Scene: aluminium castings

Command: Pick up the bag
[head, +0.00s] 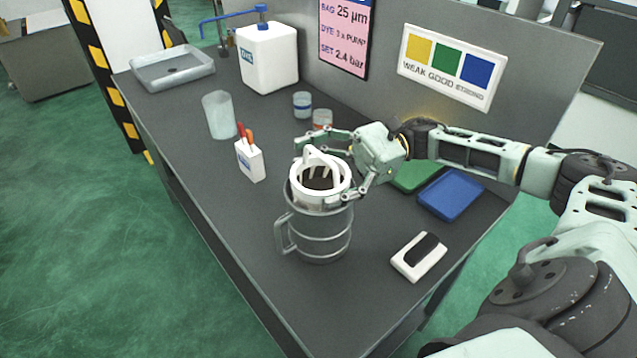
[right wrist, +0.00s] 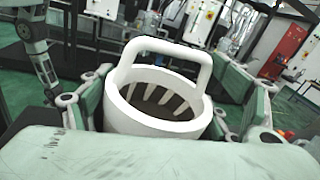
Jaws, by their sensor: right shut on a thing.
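The bag (head: 307,196) is a white ring with an arched handle and a dark, ribbed inside. In the head view it sits in the mouth of a grey metal pot (head: 322,238) with a side handle, its rim showing above the pot. My right gripper (head: 317,172) comes from the right and is shut on the bag, with fingers on either side of its ring. In the right wrist view the bag (right wrist: 150,122) stands upright between the fingers, handle up. How deep it reaches into the pot is hidden. My left gripper is not in view.
A white block with a black pad (head: 418,257) lies right of the pot, near blue (head: 452,194) and green (head: 416,175) trays. A white marker holder (head: 249,160), a clear beaker (head: 219,115) and small jars (head: 302,104) stand behind. A panel (head: 395,40) rises along the table's back.

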